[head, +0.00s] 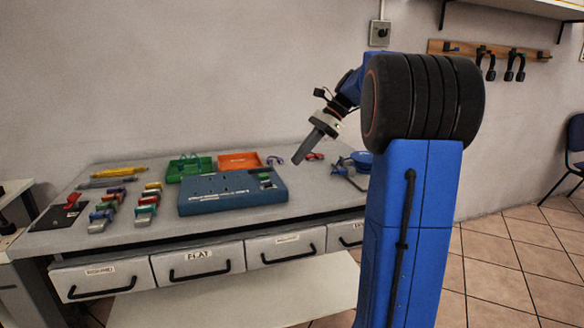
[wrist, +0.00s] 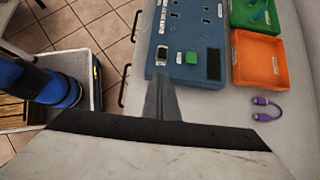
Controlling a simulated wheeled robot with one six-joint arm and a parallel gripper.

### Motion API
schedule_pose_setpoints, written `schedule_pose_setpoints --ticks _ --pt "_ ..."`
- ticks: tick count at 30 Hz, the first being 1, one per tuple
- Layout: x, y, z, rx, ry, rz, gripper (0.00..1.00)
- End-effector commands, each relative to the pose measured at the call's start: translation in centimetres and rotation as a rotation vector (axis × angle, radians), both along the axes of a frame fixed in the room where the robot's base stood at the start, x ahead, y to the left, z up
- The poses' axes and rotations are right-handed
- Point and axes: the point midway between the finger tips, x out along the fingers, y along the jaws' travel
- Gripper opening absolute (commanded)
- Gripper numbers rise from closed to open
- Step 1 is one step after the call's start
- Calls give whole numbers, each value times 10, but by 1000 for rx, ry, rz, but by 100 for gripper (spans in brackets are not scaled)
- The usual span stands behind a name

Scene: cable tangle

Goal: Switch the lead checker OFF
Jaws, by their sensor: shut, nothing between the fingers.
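The lead checker is a blue box (head: 225,205) on the bench, with sockets in its top. It also shows in the wrist view (wrist: 178,75). There its near end carries a small pale-framed dark switch (wrist: 161,55), a green piece (wrist: 191,57) and a dark panel (wrist: 213,64). I cannot tell the switch's position. My gripper (head: 298,159) is shut and empty, above and right of the box's right end in the head view. In the wrist view its fingertips (wrist: 159,82) appear just short of the switch, covering part of the box's near edge.
Green (head: 189,168) and orange (head: 239,161) trays stand behind the box. A purple lead (wrist: 266,107) lies beside the orange tray. Several coloured blocks, a yellow tool (head: 119,171) and a dark board (head: 60,215) lie left. Drawers (head: 197,262) line the bench front.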

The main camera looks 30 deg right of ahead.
Motion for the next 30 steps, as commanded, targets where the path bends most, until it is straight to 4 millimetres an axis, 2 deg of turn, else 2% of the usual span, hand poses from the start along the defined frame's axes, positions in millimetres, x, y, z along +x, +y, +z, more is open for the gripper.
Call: schedule_pose_setpoints --ticks 3,10,30 --pt "-3 -13 18 -1 -1 -1 0" --pt "-7 -27 39 0 -1 -1 0" --pt "-9 -30 44 0 0 0 0"
